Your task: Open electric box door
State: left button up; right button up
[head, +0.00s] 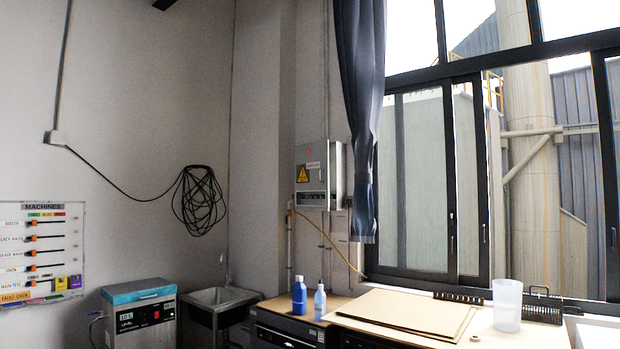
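The electric box (313,175) is a light grey metal cabinet mounted on the wall near the middle of the head view. Its front has a yellow warning triangle sticker and a small red mark. Its right part is close to the blue curtain. Whether its door is fully shut is too small to tell. Neither of my grippers is in view.
A worktop (478,332) below the box holds a blue bottle (299,298), a smaller bottle (320,302), cardboard sheets (405,312) and a clear beaker (507,308). A sink (218,298) stands left of it. A dark blue curtain (362,110) hangs beside the box.

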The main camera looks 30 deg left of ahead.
aim_at(312, 159)
jog(key=i+j+u, duration=1.05)
jog(key=i+u, duration=0.25)
jog(key=i, duration=0.2)
jog(key=i+j+u, duration=0.15)
jog(key=i+u, duration=0.15)
jog(key=i+z, duration=0.15)
jog(key=i, duration=0.3)
jog(key=i+j+z, duration=0.1)
jog(key=i, duration=0.3)
jog(key=i+j+z, duration=0.15)
jog(key=i, duration=0.3)
jog(key=i+j+z, duration=0.1)
jog(key=i, duration=0.3)
